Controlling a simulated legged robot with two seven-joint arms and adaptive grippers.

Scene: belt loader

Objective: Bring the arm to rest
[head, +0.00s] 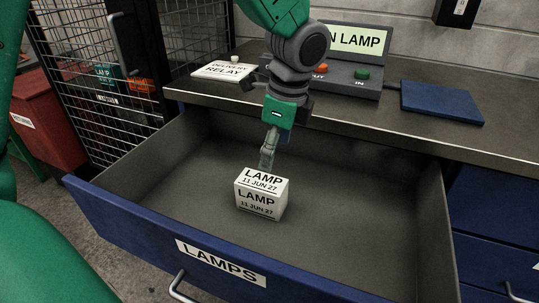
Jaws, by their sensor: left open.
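My left arm comes down from the top of the head view over an open blue drawer (150,230) labelled LAMPS. My left gripper (267,158) is open and points down at the back edge of a small white box (261,198) marked LAMP, 11 JUN 27. The box stands upright on the drawer's grey floor. I cannot tell whether the fingertips touch it. My right gripper is not in view.
A wire cage (95,90) and a red bin (50,120) stand left. The drawer floor around the box is clear.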

